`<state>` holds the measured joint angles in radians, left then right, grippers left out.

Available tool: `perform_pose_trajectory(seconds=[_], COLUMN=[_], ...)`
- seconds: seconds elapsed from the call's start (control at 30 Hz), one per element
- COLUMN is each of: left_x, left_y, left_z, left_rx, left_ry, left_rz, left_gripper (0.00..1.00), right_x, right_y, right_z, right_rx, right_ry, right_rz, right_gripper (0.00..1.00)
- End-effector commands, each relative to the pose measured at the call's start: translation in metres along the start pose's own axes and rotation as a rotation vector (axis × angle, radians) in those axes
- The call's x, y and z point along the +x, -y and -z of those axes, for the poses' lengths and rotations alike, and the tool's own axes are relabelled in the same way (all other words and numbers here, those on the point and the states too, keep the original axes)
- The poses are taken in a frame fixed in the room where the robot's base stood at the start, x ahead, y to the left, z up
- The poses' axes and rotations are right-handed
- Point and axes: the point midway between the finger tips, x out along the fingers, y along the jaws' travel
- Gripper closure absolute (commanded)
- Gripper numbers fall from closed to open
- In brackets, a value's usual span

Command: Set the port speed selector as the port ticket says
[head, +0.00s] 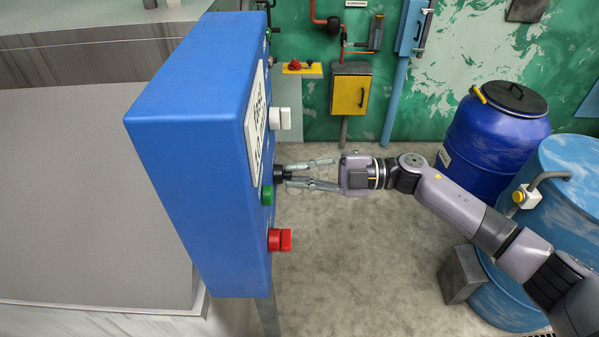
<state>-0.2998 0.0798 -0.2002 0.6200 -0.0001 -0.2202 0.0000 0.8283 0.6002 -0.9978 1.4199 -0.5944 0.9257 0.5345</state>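A blue control box (195,150) stands at centre left, its control face turned to the right and seen at a steep slant. A black knob (282,173) sticks out of that face, between a white knob (279,118) above and a green button (267,195) below. My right gripper (289,173) reaches in from the right, with its two fingers apart and their tips at the black knob. I cannot tell whether they press on it. A white printed plate (257,118) on the face is too slanted to read. I cannot identify the port ticket. My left gripper is out of view.
A red knob (279,240) sticks out low on the box face. A blue drum (493,140) and a lighter blue drum (565,190) stand right, near my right arm. A yellow wall box (351,92) hangs behind. The floor (350,260) right of the box is clear.

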Motion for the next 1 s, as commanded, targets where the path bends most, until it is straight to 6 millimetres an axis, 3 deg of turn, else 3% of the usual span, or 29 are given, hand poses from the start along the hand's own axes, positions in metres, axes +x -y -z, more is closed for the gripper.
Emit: perform_pose_trajectory(seconds=[0.23, 0.57, 0.67, 1.0], left_x=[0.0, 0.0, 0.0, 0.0], left_y=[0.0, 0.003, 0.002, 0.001], left_z=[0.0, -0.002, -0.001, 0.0], left_rx=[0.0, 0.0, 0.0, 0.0], left_ry=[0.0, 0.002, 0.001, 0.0], left_rz=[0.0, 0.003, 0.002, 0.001], left_gripper=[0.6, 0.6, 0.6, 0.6], right_x=[0.0, -0.004, -0.015, -0.086], right_y=[0.0, -0.001, -0.001, 0.0], right_z=[0.0, 0.0, 0.0, -0.001], right_rx=[-0.002, -0.003, -0.003, -0.002], right_ry=[0.0, 0.001, 0.002, 0.004], right_rz=[0.0, 0.0, -0.001, 0.0], right_gripper=[0.7, 0.7, 0.7, 0.7])
